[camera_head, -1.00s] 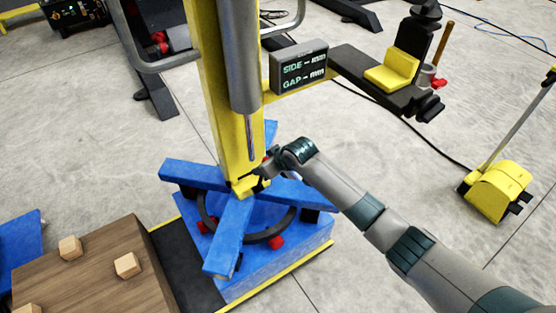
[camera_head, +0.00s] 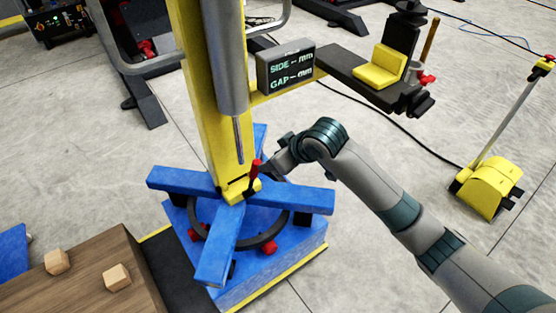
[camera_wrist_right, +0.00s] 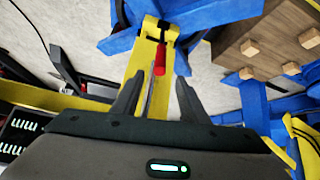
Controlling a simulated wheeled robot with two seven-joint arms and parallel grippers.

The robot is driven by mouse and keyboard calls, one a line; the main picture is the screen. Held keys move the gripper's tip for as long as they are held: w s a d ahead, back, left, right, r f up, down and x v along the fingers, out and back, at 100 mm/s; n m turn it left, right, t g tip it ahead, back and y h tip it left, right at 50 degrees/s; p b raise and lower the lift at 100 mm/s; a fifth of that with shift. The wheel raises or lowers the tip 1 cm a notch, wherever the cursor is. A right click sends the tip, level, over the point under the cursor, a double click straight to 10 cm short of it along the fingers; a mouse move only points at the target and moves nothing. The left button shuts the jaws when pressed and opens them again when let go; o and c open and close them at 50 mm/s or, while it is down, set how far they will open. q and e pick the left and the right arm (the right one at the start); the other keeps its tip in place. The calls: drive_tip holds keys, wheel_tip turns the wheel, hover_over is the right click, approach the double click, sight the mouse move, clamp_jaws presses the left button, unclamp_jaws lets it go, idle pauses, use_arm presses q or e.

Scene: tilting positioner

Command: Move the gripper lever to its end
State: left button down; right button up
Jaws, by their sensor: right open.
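The gripper lever is a short red handle (camera_head: 256,170) at the foot of the yellow column (camera_head: 213,110), by a small yellow clamp block (camera_head: 240,190) above the blue cross arms. In the head view it stands nearly upright. The right wrist view shows the red lever (camera_wrist_right: 161,60) ahead, between my fingertips in the picture. My right gripper (camera_head: 272,172) is just right of the lever, partly hidden by its own wrist. Its fingers (camera_wrist_right: 160,79) are spread, with nothing held; contact with the lever is not visible. My left gripper is not in view.
A blue base (camera_head: 290,245) with a dark ring and red knobs carries the cross arms. A display box (camera_head: 286,66) reads SIDE and GAP. A wooden block with pegs (camera_head: 85,275) stands front left. A yellow pedal unit (camera_head: 488,188) is at right.

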drive_tip(key=shift+v, duration=1.35)
drive_tip(key=shift+w, duration=0.1)
